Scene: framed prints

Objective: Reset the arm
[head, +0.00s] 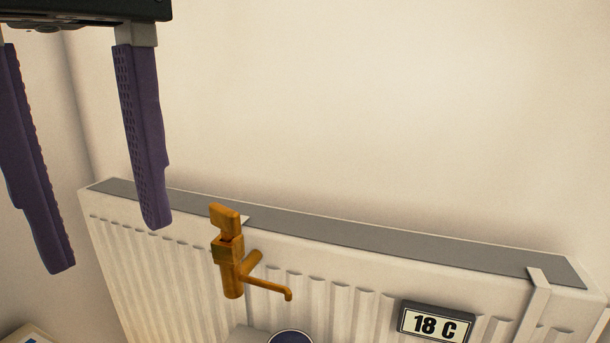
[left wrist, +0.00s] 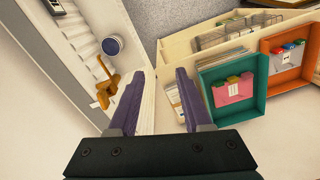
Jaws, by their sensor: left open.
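My left gripper (head: 108,245) hangs at the upper left of the head view, its two purple fingers spread wide apart and nothing between them. In the left wrist view the same gripper (left wrist: 162,75) shows open and empty. It is above and to the left of an orange-brown tap-like object (head: 231,260) at the radiator's front, apart from it. The tap-like object also shows in the left wrist view (left wrist: 106,84), left of the fingers. My right gripper is in neither view.
A white radiator (head: 165,275) with a grey top stands against a bare wall. A sign reading "18 C" (head: 436,323) is on its front. In the left wrist view, a teal frame (left wrist: 258,106) and an orange frame (left wrist: 287,87) stand by a wooden box (left wrist: 215,33). A round blue-topped item (left wrist: 112,46) is near the radiator.

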